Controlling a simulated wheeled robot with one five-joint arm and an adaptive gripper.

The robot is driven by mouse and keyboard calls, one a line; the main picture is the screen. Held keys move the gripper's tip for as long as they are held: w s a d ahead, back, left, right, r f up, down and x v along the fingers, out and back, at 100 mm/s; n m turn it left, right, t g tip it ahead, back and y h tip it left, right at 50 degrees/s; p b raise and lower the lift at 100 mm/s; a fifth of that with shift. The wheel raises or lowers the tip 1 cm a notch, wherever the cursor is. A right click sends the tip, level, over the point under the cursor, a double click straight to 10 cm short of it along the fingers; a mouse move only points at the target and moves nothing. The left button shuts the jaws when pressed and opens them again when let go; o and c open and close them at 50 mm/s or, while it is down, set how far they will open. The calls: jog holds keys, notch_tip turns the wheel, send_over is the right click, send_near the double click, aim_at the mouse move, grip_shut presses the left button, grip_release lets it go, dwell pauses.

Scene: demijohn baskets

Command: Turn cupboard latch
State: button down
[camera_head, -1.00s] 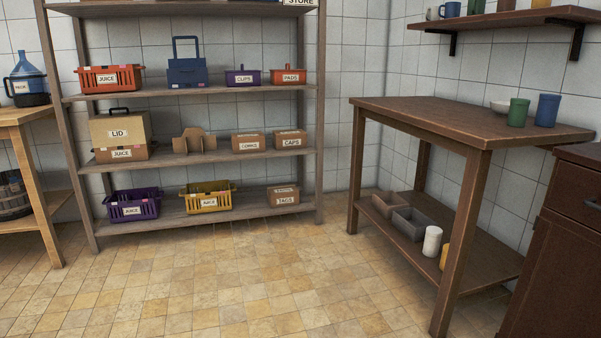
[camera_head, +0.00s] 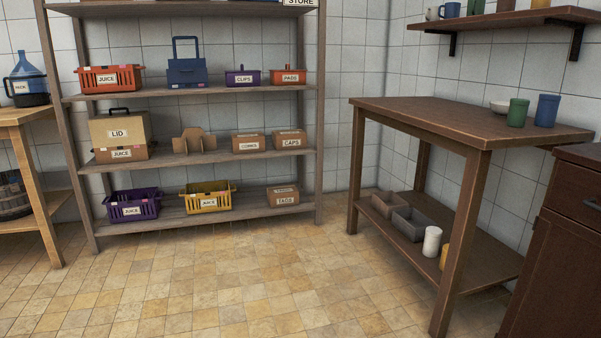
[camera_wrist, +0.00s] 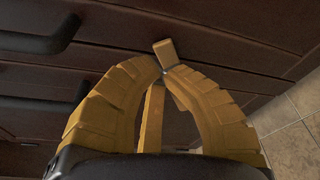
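In the wrist view the cupboard latch (camera_wrist: 165,51) is a small tan block on the dark brown cupboard front (camera_wrist: 225,48). My gripper (camera_wrist: 168,70) has two ribbed yellow fingers that curve together, with their tips closed about the near end of the latch. The tips hide the contact itself. A narrow tan bar (camera_wrist: 152,118) shows between the fingers; I cannot tell whether it belongs to the latch. In the head view the dark cupboard (camera_head: 555,245) stands at the right edge, and neither the latch nor my gripper shows there.
Dark handles (camera_wrist: 38,48) stick out from the cupboard at left in the wrist view. Tiled floor (camera_wrist: 295,150) shows at right. In the head view a brown table (camera_head: 450,115) stands beside the cupboard, and a shelf rack (camera_head: 190,93) holds labelled baskets and boxes. The middle floor is clear.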

jog(key=shift+s+a+f, duration=0.1)
jog(key=shift+s+f, duration=0.1)
jog(key=shift+f, duration=0.75)
jog(key=shift+s+r, duration=0.1)
jog(key=shift+s+d+r, duration=0.15)
jog(key=shift+s+d, duration=0.05)
jog(key=shift+s, duration=0.1)
jog(key=shift+s, duration=0.1)
